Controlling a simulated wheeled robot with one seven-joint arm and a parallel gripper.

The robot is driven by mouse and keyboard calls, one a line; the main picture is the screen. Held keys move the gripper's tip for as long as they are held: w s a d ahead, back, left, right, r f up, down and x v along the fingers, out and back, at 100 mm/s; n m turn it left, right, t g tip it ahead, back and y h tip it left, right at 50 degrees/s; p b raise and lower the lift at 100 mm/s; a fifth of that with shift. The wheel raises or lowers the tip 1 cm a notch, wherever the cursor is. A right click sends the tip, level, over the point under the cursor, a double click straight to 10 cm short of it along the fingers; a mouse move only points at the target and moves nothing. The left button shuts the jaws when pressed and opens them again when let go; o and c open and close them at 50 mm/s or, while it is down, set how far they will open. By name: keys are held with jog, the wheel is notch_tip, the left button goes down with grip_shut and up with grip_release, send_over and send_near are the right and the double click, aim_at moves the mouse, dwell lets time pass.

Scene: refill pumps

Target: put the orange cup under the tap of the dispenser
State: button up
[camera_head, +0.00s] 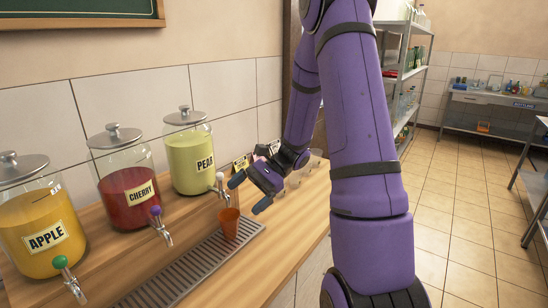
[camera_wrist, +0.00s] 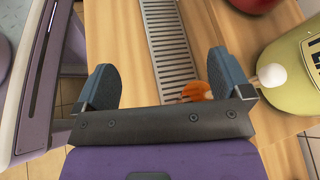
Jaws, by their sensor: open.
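The orange cup (camera_head: 230,222) stands upright on the drip tray (camera_head: 190,266), just below the tap (camera_head: 221,187) of the pear dispenser (camera_head: 189,158). In the wrist view the cup (camera_wrist: 197,90) is close to the right finger, its lower part hidden by my gripper's palm. My gripper (camera_head: 248,195) is open and empty, above and to the right of the cup in the head view. Its spread fingers (camera_wrist: 162,65) also show in the wrist view. I cannot tell whether a finger touches the cup.
The cherry dispenser (camera_head: 128,186) and the apple dispenser (camera_head: 38,227) stand left along the wooden counter (camera_head: 278,235). Small clear cups (camera_head: 309,170) and label cards (camera_head: 240,163) are behind my gripper. The counter's right edge drops to the tiled floor (camera_head: 468,205).

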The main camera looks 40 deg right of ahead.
jog(key=s+a+r+n+t+h, duration=0.2)
jog(key=s+a+r+n+h, duration=0.2)
jog(key=s+r, duration=0.5)
jog(key=s+a+r+n+t+h, duration=0.2)
jog(key=s+a+r+n+h, duration=0.1)
jog(key=s+r+n+h, duration=0.6)
notch_tip(320, 180, up, 2)
jog(key=shift+s+a+r+n, duration=0.1)
jog(key=shift+s+a+n, duration=0.4)
jog(key=shift+n, duration=0.5)
